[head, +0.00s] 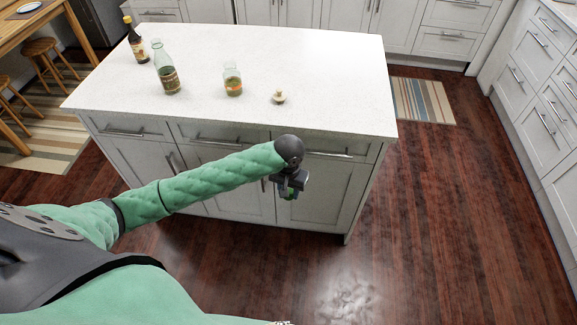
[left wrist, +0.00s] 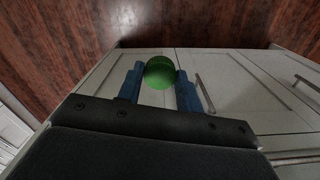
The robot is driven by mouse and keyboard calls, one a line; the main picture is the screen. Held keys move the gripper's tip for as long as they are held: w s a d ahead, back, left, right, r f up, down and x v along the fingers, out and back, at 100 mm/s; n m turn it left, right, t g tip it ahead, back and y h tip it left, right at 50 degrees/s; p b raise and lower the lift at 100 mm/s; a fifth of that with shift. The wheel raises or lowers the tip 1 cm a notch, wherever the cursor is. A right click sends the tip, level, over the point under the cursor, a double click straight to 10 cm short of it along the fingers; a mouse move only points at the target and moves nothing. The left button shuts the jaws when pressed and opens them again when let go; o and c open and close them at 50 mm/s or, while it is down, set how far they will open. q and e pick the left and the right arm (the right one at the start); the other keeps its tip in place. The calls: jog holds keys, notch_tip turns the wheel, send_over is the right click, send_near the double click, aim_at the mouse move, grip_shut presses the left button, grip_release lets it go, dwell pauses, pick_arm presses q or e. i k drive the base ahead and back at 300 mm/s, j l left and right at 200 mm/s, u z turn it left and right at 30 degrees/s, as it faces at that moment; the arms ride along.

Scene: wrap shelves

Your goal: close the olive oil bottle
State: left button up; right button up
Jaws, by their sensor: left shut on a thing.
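A green glass bottle (head: 166,72) with a dark label stands upright on the white island top; its neck shows no cap that I can make out. I take it to be the olive oil bottle. My left gripper (head: 289,190) is in front of the island, below the counter's front edge and away from the bottle. It is shut on a small round green thing (left wrist: 160,73), perhaps a cap, held between its blue fingers. My right gripper is not in view.
On the island top (head: 330,75) stand a dark bottle with a yellow cap (head: 137,45), a glass jar (head: 233,82) and a small pale lidded thing (head: 279,97). The counter's right half is clear. Island drawers and doors with handles (head: 330,154) are close to my left gripper.

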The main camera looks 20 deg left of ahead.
aim_at(165, 70)
jog(key=k+j, duration=0.1)
jog(key=j, duration=0.35)
jog(key=k+j, duration=0.1)
jog(key=j, duration=0.3)
jog(key=k+j, duration=0.1)
jog(key=j, duration=0.35)
jog(key=k+j, duration=0.1)
jog(key=j, duration=0.3)
jog(key=k+j+z, duration=0.1)
jog(key=j, duration=0.35)
jog(key=k+j, duration=0.1)
jog(key=j, duration=0.35)
jog(key=k+j, duration=0.1)
jog(key=j, duration=0.3)
jog(key=k+j, duration=0.15)
jog(key=j, duration=0.25)
